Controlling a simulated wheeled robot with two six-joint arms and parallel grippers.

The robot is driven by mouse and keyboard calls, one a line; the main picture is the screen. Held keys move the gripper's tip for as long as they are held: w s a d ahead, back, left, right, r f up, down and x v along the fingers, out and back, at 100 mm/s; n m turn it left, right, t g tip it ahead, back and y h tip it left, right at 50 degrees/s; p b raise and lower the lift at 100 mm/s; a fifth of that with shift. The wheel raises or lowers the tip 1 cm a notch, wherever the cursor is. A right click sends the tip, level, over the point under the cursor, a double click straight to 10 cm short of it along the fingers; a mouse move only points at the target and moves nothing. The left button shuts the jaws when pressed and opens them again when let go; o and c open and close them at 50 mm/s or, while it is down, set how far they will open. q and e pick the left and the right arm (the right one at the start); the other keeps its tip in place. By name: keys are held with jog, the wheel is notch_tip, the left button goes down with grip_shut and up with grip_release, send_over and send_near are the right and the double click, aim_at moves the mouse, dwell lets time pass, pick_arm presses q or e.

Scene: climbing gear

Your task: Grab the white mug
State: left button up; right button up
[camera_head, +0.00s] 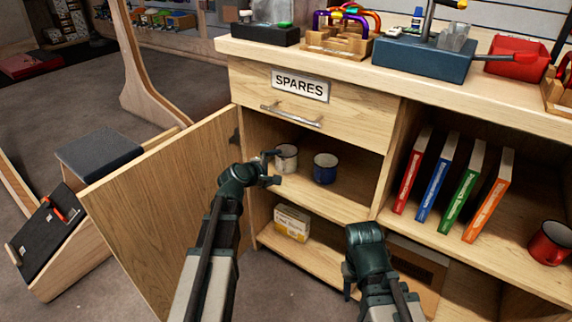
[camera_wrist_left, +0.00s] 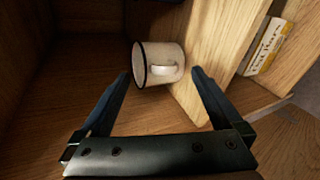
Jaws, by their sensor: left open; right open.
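The white mug (camera_head: 286,158) has a dark rim and stands on the upper shelf inside the open cabinet, left of a blue mug (camera_head: 325,168). In the left wrist view the white mug (camera_wrist_left: 160,64) lies ahead of the fingertips, with its handle facing the gripper. My left gripper (camera_head: 272,168) is open and empty, close in front of the mug. Its two fingers (camera_wrist_left: 160,78) spread on either side of the mug, apart from it. My right gripper (camera_head: 350,280) is low in front of the cabinet; its fingers are mostly hidden.
The cabinet door (camera_head: 165,215) stands open on the left. A SPARES drawer (camera_head: 310,95) is above the shelf. A small box (camera_head: 291,222) sits on the lower shelf. Several books (camera_head: 455,190) and a red mug (camera_head: 550,243) stand in the right compartment.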

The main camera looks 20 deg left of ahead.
aim_at(285, 161)
pick_arm(q)
jog(key=x, duration=0.1)
jog(key=b+x, duration=0.1)
jog(key=x, duration=0.1)
jog(key=shift+w+a+f, duration=0.2)
jog(key=shift+w+f, duration=0.15)
jog(key=shift+f, duration=0.05)
jog(key=shift+r, duration=0.1)
jog(key=c, duration=1.5)
